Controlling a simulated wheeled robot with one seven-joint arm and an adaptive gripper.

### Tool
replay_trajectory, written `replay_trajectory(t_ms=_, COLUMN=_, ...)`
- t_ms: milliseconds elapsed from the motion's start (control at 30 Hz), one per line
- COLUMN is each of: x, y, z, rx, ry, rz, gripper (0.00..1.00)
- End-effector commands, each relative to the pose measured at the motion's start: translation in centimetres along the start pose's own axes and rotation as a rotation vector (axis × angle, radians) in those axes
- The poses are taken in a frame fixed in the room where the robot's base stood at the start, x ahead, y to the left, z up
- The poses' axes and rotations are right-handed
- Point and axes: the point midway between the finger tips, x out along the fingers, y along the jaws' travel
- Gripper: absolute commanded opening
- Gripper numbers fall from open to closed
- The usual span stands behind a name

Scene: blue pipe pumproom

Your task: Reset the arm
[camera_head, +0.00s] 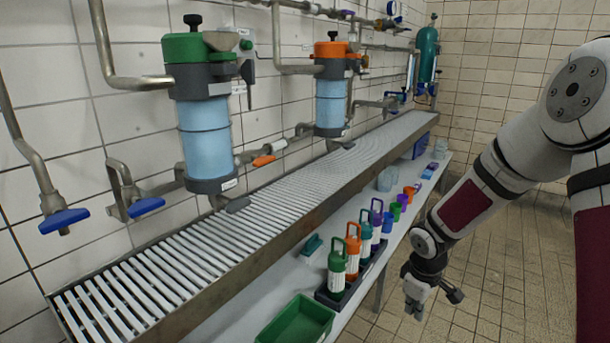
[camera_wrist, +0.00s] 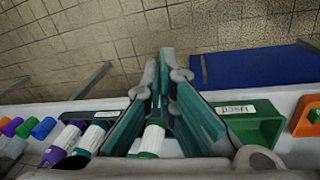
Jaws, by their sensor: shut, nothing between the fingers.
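My gripper (camera_head: 416,305) hangs at the right in the head view, beside the lower shelf and over the tiled floor, with my arm coming down from the upper right. In the wrist view my gripper (camera_wrist: 160,60) has its fingers together and nothing between them. Behind the fingers a white bottle with a green band (camera_wrist: 152,140) is partly hidden.
A slatted metal rack (camera_head: 200,255) runs along the wall under two blue filter housings (camera_head: 205,130). On the shelf below stand several coloured bottles (camera_head: 352,250) and a green tray (camera_head: 297,322). The tiled floor (camera_head: 500,270) at the right is free.

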Motion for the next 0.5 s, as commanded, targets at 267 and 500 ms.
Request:
replay_trajectory(t_ms=267, x=-11.7, y=-1.3, z=4.6, rx=0.165, ry=-0.118, rz=0.101, gripper=0.00)
replay_trajectory(t_ms=500, x=-19.9, y=-5.4, z=9.0, rx=0.337, ry=-0.164, rz=0.134, gripper=0.00)
